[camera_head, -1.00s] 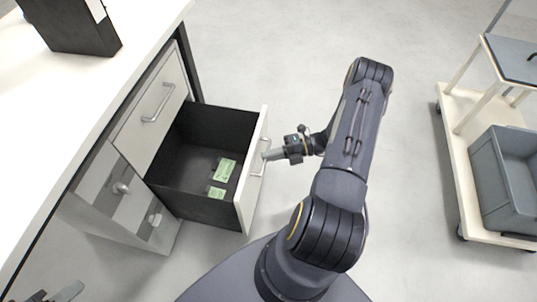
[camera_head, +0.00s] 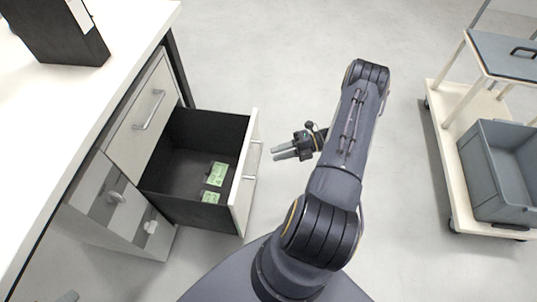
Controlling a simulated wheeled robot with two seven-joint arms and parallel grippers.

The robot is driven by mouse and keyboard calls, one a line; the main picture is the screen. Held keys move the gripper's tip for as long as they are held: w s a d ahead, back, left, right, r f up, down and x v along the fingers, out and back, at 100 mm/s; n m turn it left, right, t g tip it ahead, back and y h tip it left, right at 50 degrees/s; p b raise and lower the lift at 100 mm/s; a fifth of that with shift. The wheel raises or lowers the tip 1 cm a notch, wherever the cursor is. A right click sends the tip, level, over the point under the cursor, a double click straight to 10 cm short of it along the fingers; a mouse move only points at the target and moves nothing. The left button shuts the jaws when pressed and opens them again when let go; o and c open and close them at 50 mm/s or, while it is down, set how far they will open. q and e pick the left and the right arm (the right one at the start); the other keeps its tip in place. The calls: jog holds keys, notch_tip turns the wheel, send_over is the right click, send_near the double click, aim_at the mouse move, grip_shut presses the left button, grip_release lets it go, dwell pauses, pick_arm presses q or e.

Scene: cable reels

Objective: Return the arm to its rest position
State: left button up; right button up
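My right gripper (camera_head: 283,152) is in the middle of the view, just right of the open drawer's front. Its two fingers are apart with nothing between them, and it is clear of the drawer handle (camera_head: 254,160). The drawer (camera_head: 244,185) is pulled out of the white cabinet. Two green-labelled items (camera_head: 217,174) lie on its dark floor.
A white worktop (camera_head: 60,110) with a dark box (camera_head: 60,35) is on the left. A closed upper drawer (camera_head: 137,122) sits beside the open one. A cart (camera_head: 452,170) with a grey bin (camera_head: 489,190) stands at the right. The floor (camera_head: 270,60) beyond my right arm is clear.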

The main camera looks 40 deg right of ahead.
jog(key=shift+v, duration=0.8)
jog(key=w+a+r+n+g+h, duration=0.1)
jog(key=a+r+n+g, duration=0.1)
jog(key=a+r+n, duration=0.35)
jog(key=a+r+n+g+h, duration=0.2)
jog(key=r+n, duration=0.5)
jog(key=r, duration=0.2)
jog(key=w+a+r+n+g+h, duration=0.1)
jog(key=a+r+n+g, duration=0.15)
jog(key=r+n, duration=0.45)
jog(key=s+a+r+n+t+h, duration=0.2)
jog(key=s+a+r+n+h, duration=0.25)
jog(key=n, duration=0.55)
jog(key=s+a+r+n+t+h, duration=0.25)
jog(key=s+a+n, duration=0.45)
jog(key=n, duration=0.4)
notch_tip(320, 180, up, 30)
jog(key=s+d+p, duration=0.1)
jog(key=p, duration=2.8)
jog(key=shift+f+y, duration=0.2)
jog(key=shift+y, duration=0.2)
